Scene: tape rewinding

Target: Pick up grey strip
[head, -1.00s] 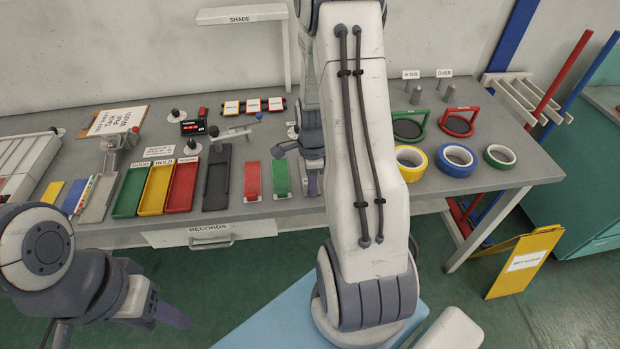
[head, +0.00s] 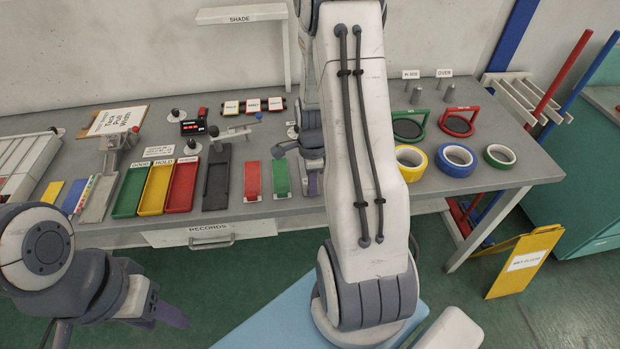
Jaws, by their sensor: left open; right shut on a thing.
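My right gripper (head: 312,180) points down at the front of the bench, just right of the green strip (head: 281,178). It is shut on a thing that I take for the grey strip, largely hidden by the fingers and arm. I cannot tell whether that thing still touches the bench. A red strip (head: 251,181) lies left of the green one. My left gripper (head: 172,314) is open and low in front of the bench, away from the strips.
Green (head: 131,192), yellow (head: 156,189) and red (head: 182,187) trays and a dark tray (head: 217,179) stand left of the strips. Yellow (head: 410,161), blue (head: 456,160) and green (head: 499,156) tape rolls stand at right. My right arm hides part of the bench.

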